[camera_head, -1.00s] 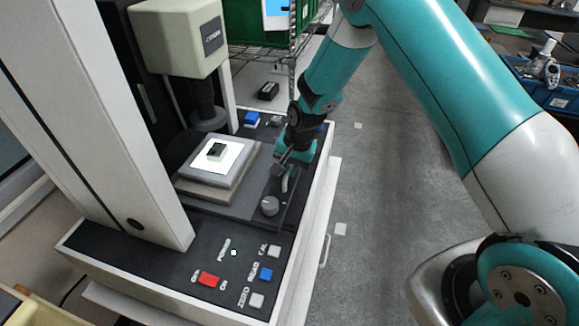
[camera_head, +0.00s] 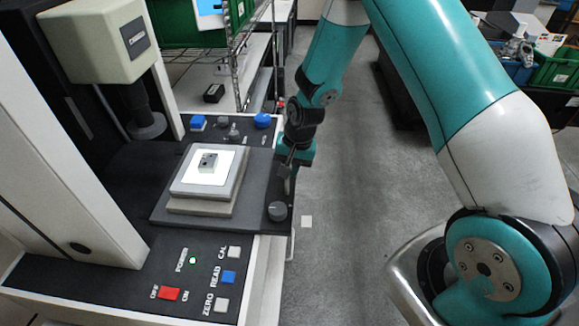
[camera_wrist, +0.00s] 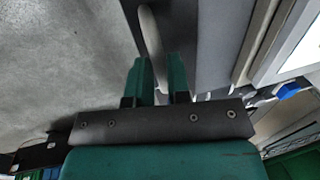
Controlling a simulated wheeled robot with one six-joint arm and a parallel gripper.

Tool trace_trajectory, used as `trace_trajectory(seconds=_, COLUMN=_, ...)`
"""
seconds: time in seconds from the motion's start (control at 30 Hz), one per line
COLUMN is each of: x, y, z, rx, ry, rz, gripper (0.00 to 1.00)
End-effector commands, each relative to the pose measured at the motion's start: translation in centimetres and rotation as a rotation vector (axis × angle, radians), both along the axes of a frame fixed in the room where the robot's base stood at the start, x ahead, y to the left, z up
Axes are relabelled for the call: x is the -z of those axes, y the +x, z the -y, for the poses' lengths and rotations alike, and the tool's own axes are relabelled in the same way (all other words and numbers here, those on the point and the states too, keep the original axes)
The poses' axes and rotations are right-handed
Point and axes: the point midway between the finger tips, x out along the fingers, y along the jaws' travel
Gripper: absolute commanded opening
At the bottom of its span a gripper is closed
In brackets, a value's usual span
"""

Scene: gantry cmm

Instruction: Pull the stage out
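The stage (camera_head: 172,214) is a dark flat plate on the machine, carrying a pale raised square platform with a small grey block (camera_head: 208,162). Its right edge overhangs the machine's right side. My gripper (camera_head: 286,176) is at the stage's right edge, mostly hiding the handle in the head view. In the wrist view, the green fingers of my gripper (camera_wrist: 160,75) straddle the grey handle bar (camera_wrist: 151,38) and appear closed on it.
A panel with a red switch (camera_head: 169,294) and several buttons lies in front of the stage. The probe column (camera_head: 146,122) stands behind left. Wire shelving with a green bin (camera_head: 200,25) is at the back. The floor (camera_head: 345,190) to the right is clear.

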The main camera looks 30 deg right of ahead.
Motion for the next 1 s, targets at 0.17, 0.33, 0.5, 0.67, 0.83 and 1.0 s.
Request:
trace_trajectory(seconds=0.17, x=0.0, y=0.0, z=-0.1, rx=-0.002, ry=0.000, rz=0.000, gripper=0.39)
trace_trajectory(seconds=0.33, x=0.0, y=0.0, z=-0.1, rx=-0.002, ry=0.000, rz=0.000, gripper=0.39)
trace_trajectory(seconds=0.5, x=-1.0, y=0.0, z=0.0, rx=-0.002, ry=0.000, rz=0.003, gripper=0.39)
trace_trajectory(seconds=0.67, x=-3.7, y=-0.2, z=0.5, rx=-0.002, ry=-0.001, rz=0.007, gripper=0.39)
trace_trajectory(seconds=0.83, x=-8.0, y=-0.7, z=1.3, rx=-0.001, ry=0.000, rz=0.009, gripper=0.39)
trace_trajectory(seconds=1.0, x=-12.1, y=-1.2, z=2.0, rx=-0.001, ry=0.000, rz=0.008, gripper=0.39)
